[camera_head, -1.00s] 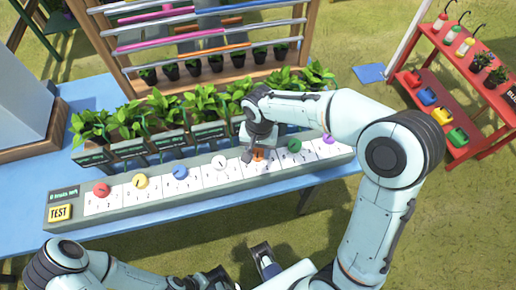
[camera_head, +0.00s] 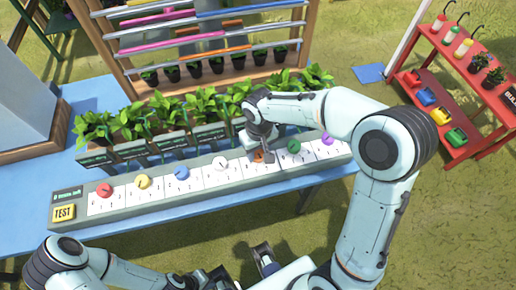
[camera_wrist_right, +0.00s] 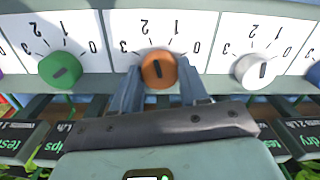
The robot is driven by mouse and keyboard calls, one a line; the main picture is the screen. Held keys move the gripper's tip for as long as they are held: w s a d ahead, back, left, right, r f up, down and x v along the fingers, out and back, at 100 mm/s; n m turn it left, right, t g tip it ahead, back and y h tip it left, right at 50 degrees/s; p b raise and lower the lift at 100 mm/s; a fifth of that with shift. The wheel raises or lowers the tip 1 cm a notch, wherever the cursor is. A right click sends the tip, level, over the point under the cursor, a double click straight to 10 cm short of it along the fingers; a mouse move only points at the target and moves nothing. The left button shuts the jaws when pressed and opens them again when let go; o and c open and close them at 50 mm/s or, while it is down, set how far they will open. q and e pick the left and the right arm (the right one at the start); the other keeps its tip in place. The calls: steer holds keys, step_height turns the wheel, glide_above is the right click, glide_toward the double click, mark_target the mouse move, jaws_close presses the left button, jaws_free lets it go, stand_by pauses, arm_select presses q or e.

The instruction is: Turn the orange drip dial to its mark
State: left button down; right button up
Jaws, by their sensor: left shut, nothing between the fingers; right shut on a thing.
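The orange dial (camera_head: 258,156) sits on the long grey panel (camera_head: 150,212), between a white dial and a green dial. In the right wrist view the orange dial (camera_wrist_right: 158,70) shows a dark pointer line standing nearly upright in the picture. Marks 0, 1, 2 and 3 are printed around it. My right gripper (camera_wrist_right: 158,88) is shut on the orange dial, one finger on each side. In the head view my right gripper (camera_head: 260,146) partly covers the dial. My left gripper (camera_head: 218,277) is low at the bottom edge, partly cut off, shut and away from the panel.
A green dial (camera_wrist_right: 60,70) and a white dial (camera_wrist_right: 256,71) flank the orange one closely. Potted plants (camera_head: 205,130) stand just behind the panel. A yellow TEST button (camera_head: 63,212) is at its left end. A red shelf (camera_head: 465,90) stands at the right.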

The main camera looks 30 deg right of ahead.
mark_target(258, 152)
steer(key=n+p, duration=0.1)
steer(key=n, duration=0.3)
steer(key=shift+r+n, duration=0.1)
steer(key=shift+n, duration=0.2)
arm_select(q)
steer(key=shift+w+r+p, duration=0.25)
steer(key=shift+r+p, duration=0.05)
steer(key=shift+r, duration=0.35)
steer(key=shift+w+r+p, duration=0.2)
steer(key=shift+r+p, duration=0.1)
steer(key=shift+r, duration=0.3)
arm_select(e)
steer(key=n, duration=0.4)
steer(key=shift+w, duration=0.1)
steer(key=shift+n, duration=0.4)
steer(key=o, duration=1.1)
steer(key=shift+c, duration=0.2)
arm_select(q)
steer(key=shift+w+r+p, duration=0.2)
steer(key=shift+r+p, duration=0.25)
steer(key=shift+r, duration=0.05)
steer(key=shift+w+r+p, duration=0.2)
steer(key=shift+r+p, duration=0.2)
steer(key=shift+r, duration=0.05)
arm_select(e)
step_height(258, 152, up, 13)
steer(key=shift+r, duration=0.15)
steer(key=shift+d, duration=0.1)
